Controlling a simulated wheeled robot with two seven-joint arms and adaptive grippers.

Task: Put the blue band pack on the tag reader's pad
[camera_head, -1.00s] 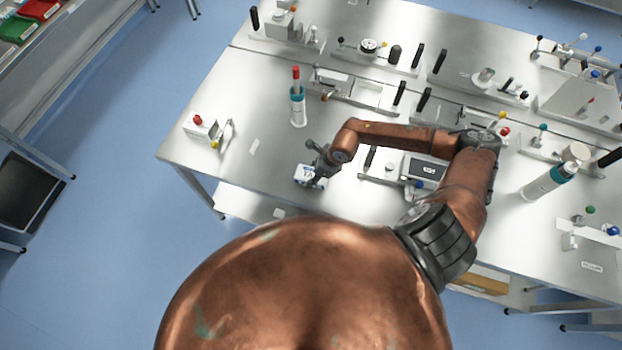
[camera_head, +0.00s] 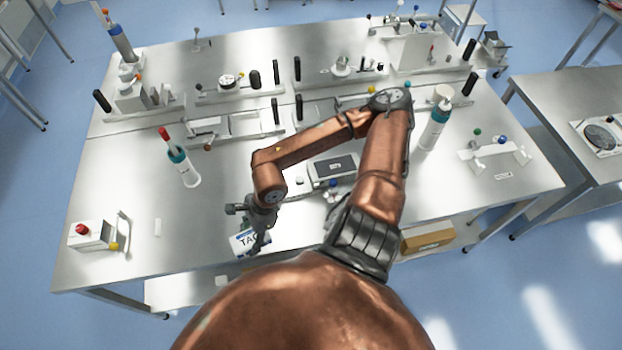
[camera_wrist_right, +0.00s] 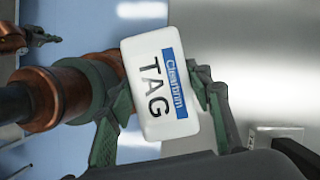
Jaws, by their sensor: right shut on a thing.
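The blue band pack (camera_head: 246,243) is a white box with a blue band and the letters TAG. It is in my right gripper (camera_head: 258,238), near the table's front edge. In the right wrist view the pack (camera_wrist_right: 158,82) sits between the two green fingers, slightly tilted, label toward the camera. The gripper is shut on it. A device with a dark screen (camera_head: 334,168), which looks like the tag reader, stands on the table to the right of the pack. My arm covers part of that area, and I cannot make out the pad clearly.
A white box with a red button (camera_head: 88,235) is at the front left. Another bottle (camera_head: 434,125) stands right of my arm. Bare table lies left of the pack.

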